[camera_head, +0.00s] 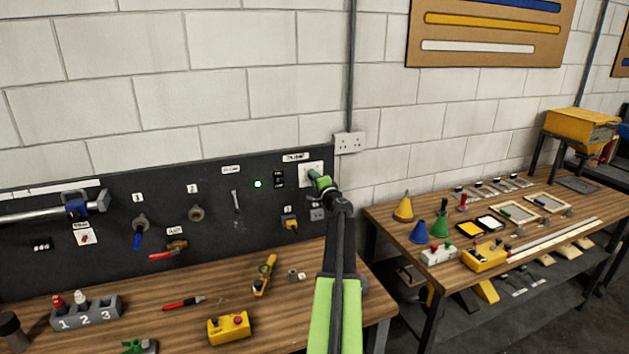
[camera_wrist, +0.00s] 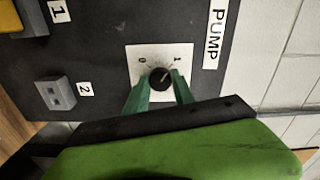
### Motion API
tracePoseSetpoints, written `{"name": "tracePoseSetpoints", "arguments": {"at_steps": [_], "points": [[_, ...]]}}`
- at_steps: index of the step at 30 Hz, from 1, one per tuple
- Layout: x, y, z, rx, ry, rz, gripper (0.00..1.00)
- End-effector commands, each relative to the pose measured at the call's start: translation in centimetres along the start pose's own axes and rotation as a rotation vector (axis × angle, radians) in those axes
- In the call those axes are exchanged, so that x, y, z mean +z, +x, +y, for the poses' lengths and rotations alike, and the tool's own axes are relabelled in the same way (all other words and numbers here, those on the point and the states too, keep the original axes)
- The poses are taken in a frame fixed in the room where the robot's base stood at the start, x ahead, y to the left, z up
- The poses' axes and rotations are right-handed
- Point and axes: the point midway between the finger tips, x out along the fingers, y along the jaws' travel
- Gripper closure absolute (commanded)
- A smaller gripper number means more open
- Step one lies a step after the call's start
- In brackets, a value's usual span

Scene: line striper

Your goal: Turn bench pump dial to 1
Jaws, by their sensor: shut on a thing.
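The bench pump dial (camera_wrist: 159,77) is a round black knob on a white plate (camera_wrist: 140,54), under a PUMP label (camera_wrist: 215,32). The plate carries a 0 at left and a 1 at right in the wrist view. A light mark on the knob seems to slant to the upper right, toward the 1. My gripper (camera_wrist: 161,86) has its green fingers on either side of the knob and is shut on it. In the head view my gripper (camera_head: 313,174) reaches the white plate (camera_head: 311,167) on the dark panel and hides the knob.
The dark panel (camera_head: 100,266) also holds valves and a hammer-like tool. A grey block (camera_wrist: 56,93) is near the dial. The wooden bench below holds a yellow control box (camera_head: 229,328) and small tools. A second table stands at right.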

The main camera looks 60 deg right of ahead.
Motion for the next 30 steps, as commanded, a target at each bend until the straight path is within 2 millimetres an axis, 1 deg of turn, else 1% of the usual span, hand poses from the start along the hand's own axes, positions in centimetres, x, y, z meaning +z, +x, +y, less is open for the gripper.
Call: {"name": "tracePoseSetpoints", "arguments": {"at_steps": [6,12,28,29,30], "points": [[-0.01,-0.02,0.00,0.000,0.116,0.000,1.00],[0.01,0.00,-0.02,0.000,0.176,0.000,1.00],[0.05,0.02,-0.04,0.000,0.199,-0.001,1.00],[0.05,0.03,-0.04,0.000,0.199,-0.001,0.69],[0.05,0.03,-0.04,0.000,0.199,-0.001,0.63]]}}
